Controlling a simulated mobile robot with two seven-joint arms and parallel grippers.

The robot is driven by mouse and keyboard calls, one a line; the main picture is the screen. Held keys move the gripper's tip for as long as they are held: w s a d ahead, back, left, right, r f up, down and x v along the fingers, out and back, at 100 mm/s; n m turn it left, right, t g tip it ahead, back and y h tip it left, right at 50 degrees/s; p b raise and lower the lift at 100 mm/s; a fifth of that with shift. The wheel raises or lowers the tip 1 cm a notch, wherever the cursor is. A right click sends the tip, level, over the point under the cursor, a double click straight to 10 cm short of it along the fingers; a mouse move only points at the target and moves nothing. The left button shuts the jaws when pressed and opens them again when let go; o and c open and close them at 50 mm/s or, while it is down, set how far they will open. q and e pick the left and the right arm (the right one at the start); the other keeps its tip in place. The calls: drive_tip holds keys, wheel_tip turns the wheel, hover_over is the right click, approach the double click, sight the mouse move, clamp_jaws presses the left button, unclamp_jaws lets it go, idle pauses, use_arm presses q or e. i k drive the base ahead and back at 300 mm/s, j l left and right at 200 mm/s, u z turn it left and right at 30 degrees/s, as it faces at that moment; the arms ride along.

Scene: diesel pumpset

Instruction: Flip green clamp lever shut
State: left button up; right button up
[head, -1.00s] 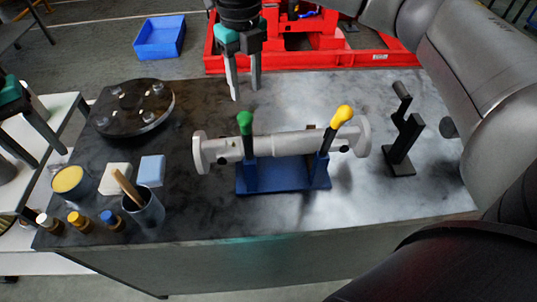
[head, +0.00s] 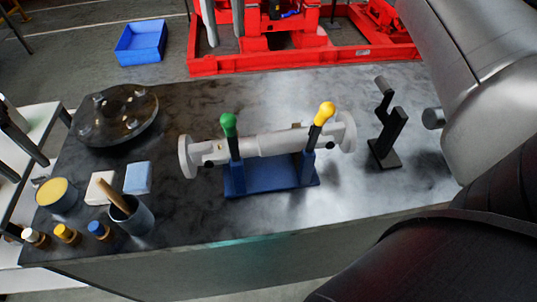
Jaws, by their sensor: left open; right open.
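The green clamp lever (head: 229,126) stands nearly upright at the left end of the blue clamp base (head: 265,177) on the bench. A yellow-knobbed lever (head: 324,113) stands at the right end, leaning right. A grey flanged shaft (head: 262,145) lies across the clamp between them. My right gripper (head: 224,43) is open and empty at the top, its two fingers apart, above and beyond the bench's far edge in the picture. My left gripper (head: 22,145) is open at the left edge, only partly in view, over the white side table. Neither gripper touches the levers.
A dark round plate (head: 117,115) sits at the bench's back left. Cups, pale blocks and several capped bottles (head: 67,234) crowd the front left. A black crank stand (head: 385,143) is at the right. The bench behind the clamp is clear.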

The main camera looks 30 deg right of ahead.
sight(227, 120)
drive_tip(key=k+j, duration=0.3)
drive_tip(key=k, duration=0.15)
drive_tip(key=k+j, duration=0.3)
drive_tip(key=k, duration=0.15)
